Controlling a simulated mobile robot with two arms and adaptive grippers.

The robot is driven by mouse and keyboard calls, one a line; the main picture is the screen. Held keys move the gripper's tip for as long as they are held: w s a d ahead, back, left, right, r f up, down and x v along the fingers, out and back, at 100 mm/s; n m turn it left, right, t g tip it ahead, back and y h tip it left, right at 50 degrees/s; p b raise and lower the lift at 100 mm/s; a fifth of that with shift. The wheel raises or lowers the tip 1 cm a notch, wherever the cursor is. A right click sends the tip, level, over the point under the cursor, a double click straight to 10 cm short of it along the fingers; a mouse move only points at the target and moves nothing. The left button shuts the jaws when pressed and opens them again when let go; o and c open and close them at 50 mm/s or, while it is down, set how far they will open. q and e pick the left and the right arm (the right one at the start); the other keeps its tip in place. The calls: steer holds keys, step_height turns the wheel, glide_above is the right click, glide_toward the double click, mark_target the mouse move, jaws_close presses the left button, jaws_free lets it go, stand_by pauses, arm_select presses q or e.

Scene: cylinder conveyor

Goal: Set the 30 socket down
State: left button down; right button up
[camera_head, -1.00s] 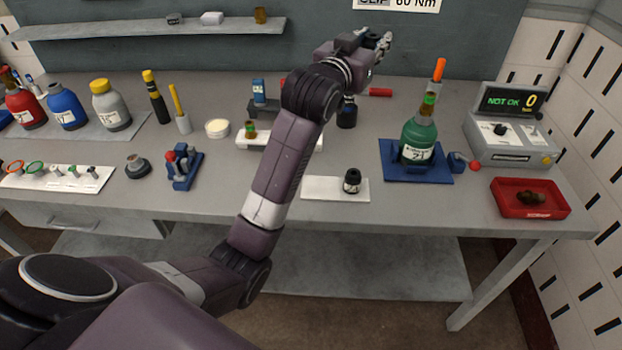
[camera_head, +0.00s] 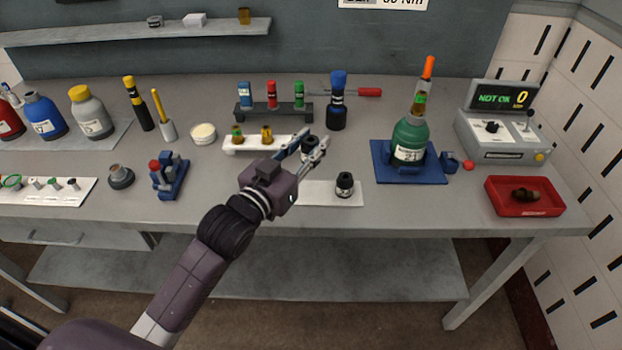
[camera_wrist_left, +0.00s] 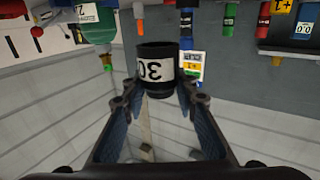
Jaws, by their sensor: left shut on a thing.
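My left gripper (camera_head: 314,146) is shut on the 30 socket, a dark cylinder with a white band. In the head view the socket (camera_head: 308,148) shows between the fingers, above the table near the back left of a white mat (camera_head: 318,194). In the left wrist view the socket (camera_wrist_left: 155,62) shows large between the fingertips, its "30" label inverted. Another dark socket (camera_head: 345,184) stands on the mat, right of my gripper. My right gripper is not in view.
A white rack (camera_head: 250,146) with two brass-coloured pieces lies behind my gripper. A dark blue-topped tool (camera_head: 337,100) stands farther back. A green bottle (camera_head: 409,138) stands on a blue base to the right, near a red tray (camera_head: 525,210).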

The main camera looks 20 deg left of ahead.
arm_select(q)
step_height(320, 180, down, 7)
steer(key=shift+r, duration=0.15)
step_height(320, 180, down, 4)
steer(key=shift+r, duration=0.1)
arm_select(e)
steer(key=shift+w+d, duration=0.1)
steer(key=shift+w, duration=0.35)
arm_select(q)
steer(key=c, duration=1.5)
jaws_free()
steer(key=shift+c, duration=0.2)
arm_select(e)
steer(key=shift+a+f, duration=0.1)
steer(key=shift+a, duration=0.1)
